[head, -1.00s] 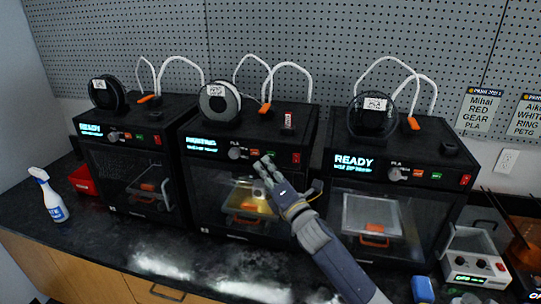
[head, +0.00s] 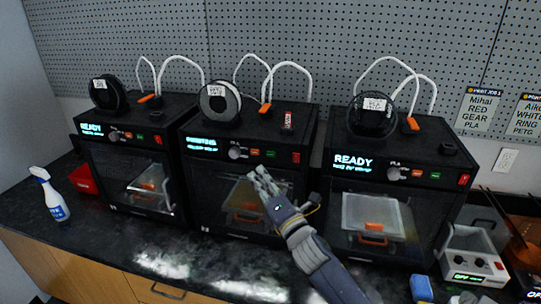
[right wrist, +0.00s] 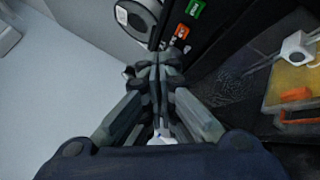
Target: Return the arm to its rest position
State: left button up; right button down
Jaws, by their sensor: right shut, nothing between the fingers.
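My right arm comes in from the lower right of the head view. Its gripper (head: 265,183) is in front of the door of the middle printer (head: 240,190), below the knob and buttons. In the right wrist view the fingers of this gripper (right wrist: 158,75) come together with nothing between them. The middle printer's panel seems to read PRINTING, though it is blurred. The wrist view shows its green and orange buttons and, through the door, an orange part. My left gripper does not show.
A left printer (head: 130,170) and a right printer (head: 390,190) both read READY. A spray bottle (head: 48,195) and a red bin (head: 84,179) stand at the left. A control box (head: 474,255) and a blue block (head: 421,288) are at the right. The front counter (head: 120,245) is mostly clear.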

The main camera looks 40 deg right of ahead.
dwell(0.4)
jog(key=s+a+f+m+g, duration=0.4)
jog(key=s+f+m+g, duration=0.2)
jog(key=s+f+m, duration=0.35)
jog(key=s+a+f+m+g, duration=0.6)
jog(key=s+f, duration=0.4)
jog(key=f, duration=0.3)
jog(key=s+a+f+m+g+y, duration=0.1)
jog(key=s+a+f+m+g, duration=0.15)
jog(key=s, duration=0.35)
jog(key=s+a+f+m+g+y, duration=0.1)
jog(key=s+a+f+m+g, duration=0.2)
jog(key=s, duration=0.4)
notch_tip(320, 180, down, 27)
jog(key=s+b, duration=0.1)
jog(key=b, duration=0.2)
jog(key=s+d+f+g+b, duration=0.2)
jog(key=s+d+f+b, duration=0.1)
jog(key=s+f, duration=1.4)
notch_tip(320, 180, down, 2)
jog(key=shift+d+f, duration=0.1)
jog(key=shift+d, duration=0.35)
